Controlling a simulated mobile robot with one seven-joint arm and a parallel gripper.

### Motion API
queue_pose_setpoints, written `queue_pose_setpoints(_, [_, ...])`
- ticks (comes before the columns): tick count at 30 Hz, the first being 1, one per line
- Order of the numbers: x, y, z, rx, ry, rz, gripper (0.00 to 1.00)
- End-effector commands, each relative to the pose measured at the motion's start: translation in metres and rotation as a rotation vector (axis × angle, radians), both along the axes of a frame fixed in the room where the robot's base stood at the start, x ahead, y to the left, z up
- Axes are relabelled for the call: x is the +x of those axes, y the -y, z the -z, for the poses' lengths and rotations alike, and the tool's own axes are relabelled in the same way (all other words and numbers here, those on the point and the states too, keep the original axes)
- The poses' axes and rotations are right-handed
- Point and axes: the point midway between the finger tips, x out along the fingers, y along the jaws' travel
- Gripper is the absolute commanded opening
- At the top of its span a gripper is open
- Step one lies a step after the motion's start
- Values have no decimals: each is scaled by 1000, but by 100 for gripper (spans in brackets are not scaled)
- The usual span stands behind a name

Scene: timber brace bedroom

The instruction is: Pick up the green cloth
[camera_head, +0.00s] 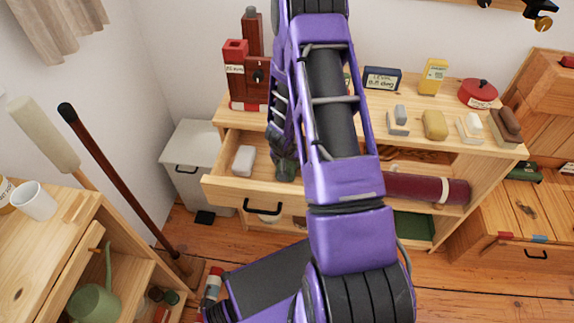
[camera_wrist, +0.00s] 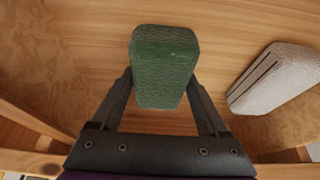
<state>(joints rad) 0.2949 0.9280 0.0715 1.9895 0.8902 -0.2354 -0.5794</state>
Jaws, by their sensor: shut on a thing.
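The green cloth (camera_wrist: 164,65) shows in the wrist view as a compact, block-like bundle with rounded edges and a pebbled surface. My gripper (camera_wrist: 163,85) is shut on it, with one dark finger on each side. The wooden drawer floor lies behind it; I cannot tell whether the cloth touches that floor. In the head view, my gripper (camera_head: 285,168) reaches down into the open drawer (camera_head: 226,190), with the cloth barely distinguishable there and my arm covering much of the area.
A whitish block (camera_head: 243,160) lies in the drawer left of my gripper; a pale block also shows at right in the wrist view (camera_wrist: 275,78). Drawer walls surround the gripper. Above, the tabletop holds a red box (camera_head: 235,60), a yellow box (camera_head: 433,76) and several small items.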

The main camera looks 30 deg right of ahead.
Motion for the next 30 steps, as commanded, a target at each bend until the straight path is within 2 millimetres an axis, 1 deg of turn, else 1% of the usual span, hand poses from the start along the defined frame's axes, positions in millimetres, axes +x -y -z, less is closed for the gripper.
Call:
queue_pose_setpoints(8, [0,0,-2,0,0,1,20])
queue_pose_setpoints(11, [0,0,-7,1,1,1,20])
queue_pose_setpoints(14, [1,0,-19,-3,2,-3,20])
queue_pose_setpoints(17, [-12,-8,-15,1,-3,-1,20])
queue_pose_setpoints(21, [-34,-23,-15,1,-2,-3,20])
queue_pose_setpoints(24, [-32,-23,-45,-3,5,-4,20])
queue_pose_setpoints(29, [-32,-23,-83,-3,5,-4,20])
queue_pose_setpoints(30, [-32,-23,-94,-3,4,-4,20])
